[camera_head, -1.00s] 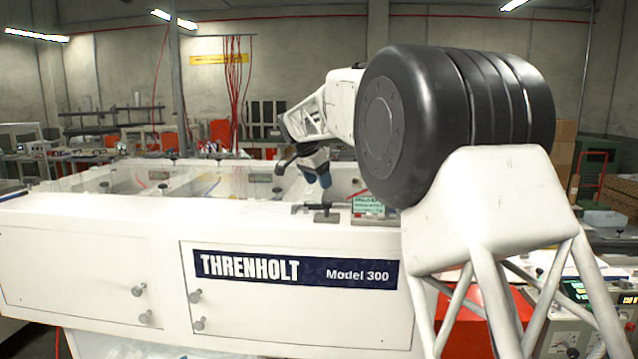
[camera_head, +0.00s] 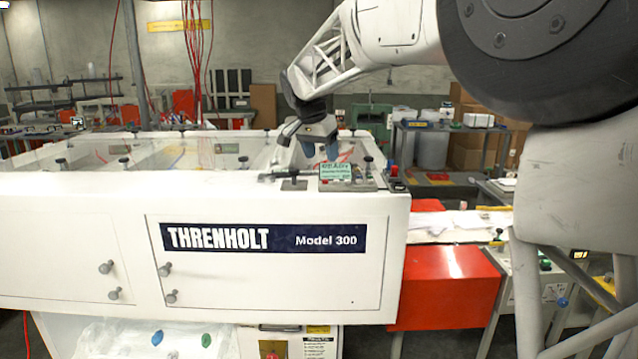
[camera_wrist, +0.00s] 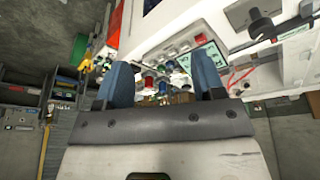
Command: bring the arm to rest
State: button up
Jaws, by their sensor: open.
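My gripper (camera_head: 319,150) hangs at the end of my white arm, above the top of the white THRENHOLT Model 300 machine (camera_head: 120,250), just behind its small control panel. In the wrist view its two blue fingers (camera_wrist: 162,82) stand wide apart with nothing between them. The panel's green-and-white screen (camera_head: 336,171) is close to the fingers in the head view. In the wrist view the screen (camera_wrist: 207,57) shows beyond the right finger. I cannot tell the exact gap between fingers and machine.
A black clamp handle (camera_head: 290,178) stands on the machine's top edge beside the panel. A red box-shaped unit (camera_head: 450,285) adjoins the machine on the right. Red cables (camera_head: 197,60) hang behind. A shelf with bins (camera_head: 435,145) stands at the back right.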

jog(key=s+d+f+n, duration=0.1)
jog(key=s+d, duration=0.3)
jog(key=s, duration=0.4)
jog(key=s+d+f+n+y, duration=0.1)
jog(key=s+d, duration=0.3)
jog(key=s, duration=0.3)
jog(key=s+d+f+n, duration=0.15)
jog(key=s+d, duration=0.25)
jog(key=s, duration=0.4)
jog(key=s+d+f+n, duration=0.1)
jog(key=s+d+f, duration=0.1)
jog(key=s+f, duration=0.3)
jog(key=s+d+f+n, duration=0.1)
jog(key=s+f, duration=0.4)
jog(key=s, duration=0.8)
jog(key=s+d+f+n+y, duration=0.1)
jog(key=s+d+f, duration=0.2)
jog(key=s, duration=0.6)
jog(key=shift+x, duration=0.9)
